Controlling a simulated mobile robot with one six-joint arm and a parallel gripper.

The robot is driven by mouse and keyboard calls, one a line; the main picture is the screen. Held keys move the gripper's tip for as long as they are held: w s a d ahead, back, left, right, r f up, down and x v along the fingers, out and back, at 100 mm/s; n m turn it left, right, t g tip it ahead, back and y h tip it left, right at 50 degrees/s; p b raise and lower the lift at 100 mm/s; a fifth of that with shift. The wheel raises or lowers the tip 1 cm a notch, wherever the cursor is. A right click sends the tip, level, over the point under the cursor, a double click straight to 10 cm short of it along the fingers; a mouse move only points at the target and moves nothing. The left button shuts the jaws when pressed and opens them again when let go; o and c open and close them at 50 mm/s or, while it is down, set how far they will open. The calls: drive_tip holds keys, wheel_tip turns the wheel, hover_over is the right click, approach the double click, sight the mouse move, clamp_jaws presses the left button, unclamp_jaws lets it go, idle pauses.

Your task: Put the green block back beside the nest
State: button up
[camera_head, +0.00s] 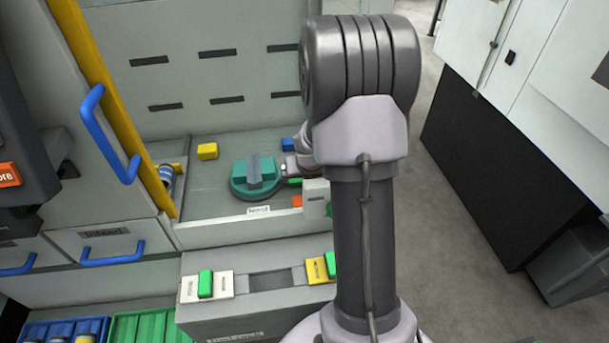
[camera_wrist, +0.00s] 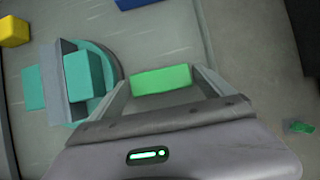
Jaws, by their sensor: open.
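The green block (camera_wrist: 162,79) lies between the fingers of my gripper (camera_wrist: 160,84) in the wrist view. The fingers are apart, one on each side of it; I cannot tell whether they touch it. In the head view a little of the green block (camera_head: 295,182) shows right of the nest, with my gripper (camera_head: 296,168) partly hidden by my arm. The nest (camera_head: 254,174) appears to be the round teal fixture with two teal blocks and a grey bar between them. It also shows left of my gripper in the wrist view (camera_wrist: 83,82).
A yellow block (camera_head: 207,151) stands behind and left of the fixture, and a blue block (camera_head: 288,145) behind and right. An orange piece (camera_head: 297,201) is near the front edge. A grey ledge (camera_head: 240,322) in front carries green blocks on white and yellow pads.

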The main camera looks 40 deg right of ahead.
drive_tip(key=s+a+r+m+h+p, duration=0.1)
drive_tip(key=s+a+r+m+p, duration=0.15)
drive_tip(key=r+m, duration=0.55)
drive_tip(key=s+a+r+m+h+p, duration=0.15)
drive_tip(key=a+r+m, duration=0.25)
drive_tip(key=r, duration=0.8)
drive_tip(key=s+a+r+m+y, duration=0.3)
drive_tip(key=s+a+m, duration=0.5)
drive_tip(key=a+m, duration=0.3)
drive_tip(key=s+a+r+m+y, duration=0.3)
drive_tip(key=s+a+m, duration=0.5)
drive_tip(key=a+m, duration=0.3)
drive_tip(key=a+y, duration=0.1)
drive_tip(key=a, duration=0.2)
drive_tip(key=shift+s+a+t, duration=0.25)
drive_tip(key=shift+a+t, duration=0.05)
drive_tip(key=shift+a, duration=0.1)
